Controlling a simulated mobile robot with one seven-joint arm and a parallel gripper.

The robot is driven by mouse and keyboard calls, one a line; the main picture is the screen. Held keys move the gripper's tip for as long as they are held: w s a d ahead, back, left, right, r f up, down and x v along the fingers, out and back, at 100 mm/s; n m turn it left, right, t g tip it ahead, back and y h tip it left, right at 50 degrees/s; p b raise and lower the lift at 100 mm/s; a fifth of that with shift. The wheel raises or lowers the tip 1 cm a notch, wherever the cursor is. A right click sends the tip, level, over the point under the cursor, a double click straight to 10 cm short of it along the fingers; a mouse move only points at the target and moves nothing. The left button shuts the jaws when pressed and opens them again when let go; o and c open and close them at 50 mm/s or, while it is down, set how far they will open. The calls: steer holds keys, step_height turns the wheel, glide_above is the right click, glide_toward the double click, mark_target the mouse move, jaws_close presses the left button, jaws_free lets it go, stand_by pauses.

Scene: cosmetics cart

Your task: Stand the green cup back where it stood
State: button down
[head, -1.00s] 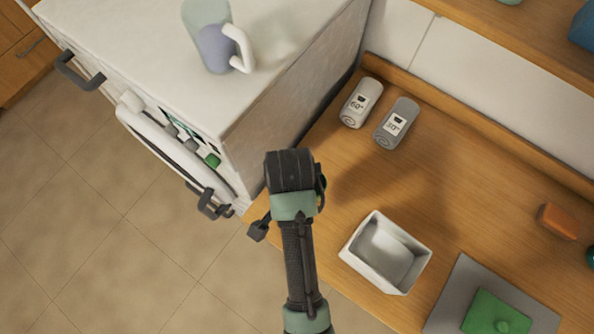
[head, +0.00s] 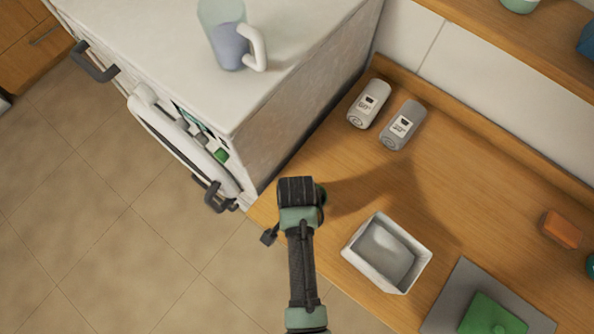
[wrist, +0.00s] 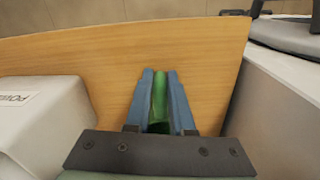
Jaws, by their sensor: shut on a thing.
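My gripper (wrist: 160,76) is shut on the green cup (wrist: 159,98), which shows as a narrow green strip between the blue fingers in the wrist view. The gripper is over the left end of the wooden counter (head: 470,190), near the white appliance. I cannot tell whether the cup touches the counter.
A white open box (head: 352,256) stands right of my gripper. Two labelled canisters, white (head: 369,103) and grey (head: 403,125), stand at the back. The white appliance (head: 300,100) bears a jug (head: 229,45).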

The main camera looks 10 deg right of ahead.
steer(key=shift+f, duration=0.1)
steer(key=c, duration=0.8)
jaws_free()
step_height(320, 180, up, 12)
steer(key=shift+r+b, duration=0.15)
steer(key=shift+b, duration=0.3)
